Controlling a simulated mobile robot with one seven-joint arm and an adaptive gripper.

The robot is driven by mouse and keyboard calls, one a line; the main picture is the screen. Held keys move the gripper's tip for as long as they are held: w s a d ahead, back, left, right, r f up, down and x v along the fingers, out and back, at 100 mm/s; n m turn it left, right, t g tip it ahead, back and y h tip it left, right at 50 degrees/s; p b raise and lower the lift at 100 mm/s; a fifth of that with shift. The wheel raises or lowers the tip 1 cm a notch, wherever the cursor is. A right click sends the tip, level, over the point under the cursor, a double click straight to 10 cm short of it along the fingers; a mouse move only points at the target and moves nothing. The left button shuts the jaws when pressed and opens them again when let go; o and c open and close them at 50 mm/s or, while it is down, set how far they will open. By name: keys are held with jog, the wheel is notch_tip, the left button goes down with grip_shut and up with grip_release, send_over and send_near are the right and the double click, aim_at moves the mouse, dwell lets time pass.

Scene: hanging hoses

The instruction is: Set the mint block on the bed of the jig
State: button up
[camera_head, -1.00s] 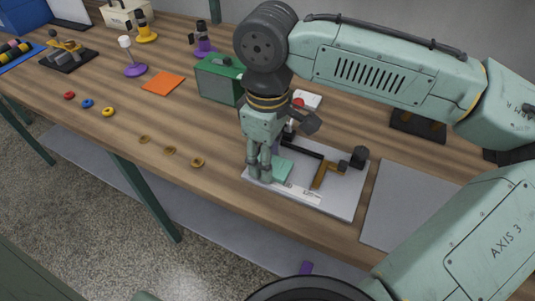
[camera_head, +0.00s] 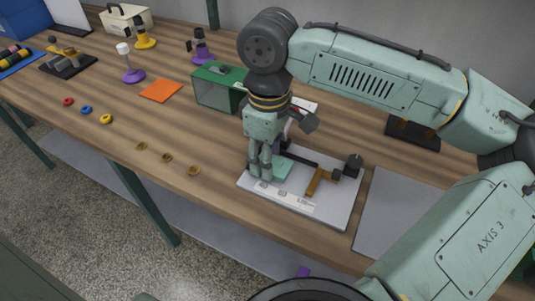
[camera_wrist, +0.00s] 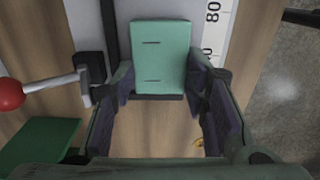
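The mint block (camera_head: 284,170) is at the left end of the jig (camera_head: 335,212), a pale plate with a dark rail, a brown bracket (camera_head: 316,182) and a printed scale. My gripper (camera_head: 266,172) points down at the block's left end. In the wrist view the mint block (camera_wrist: 161,55) lies between my fingertips (camera_wrist: 160,82), which appear to touch both its sides. It is over the plate, between the dark rail (camera_wrist: 109,30) and the scale (camera_wrist: 217,30). Whether its underside touches the bed cannot be told.
A clamp lever with a red knob (camera_wrist: 10,94) stands left of my gripper in the wrist view. A green box (camera_head: 212,90) is behind the jig, a grey sheet (camera_head: 400,215) to its right. Several small rings, including a brown one (camera_head: 193,170), lie to its left.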

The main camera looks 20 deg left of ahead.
jog(key=shift+o, duration=1.2)
jog(key=shift+w+r, duration=0.3)
jog(key=shift+w, duration=0.3)
jog(key=shift+o, duration=0.5)
jog(key=shift+r, duration=0.35)
jog(key=r, duration=0.5)
jog(key=shift+s+r, duration=0.25)
jog(key=shift+r, duration=0.15)
jog(key=shift+s+r, duration=0.2)
jog(key=shift+r, duration=0.3)
jog(key=shift+s, duration=0.1)
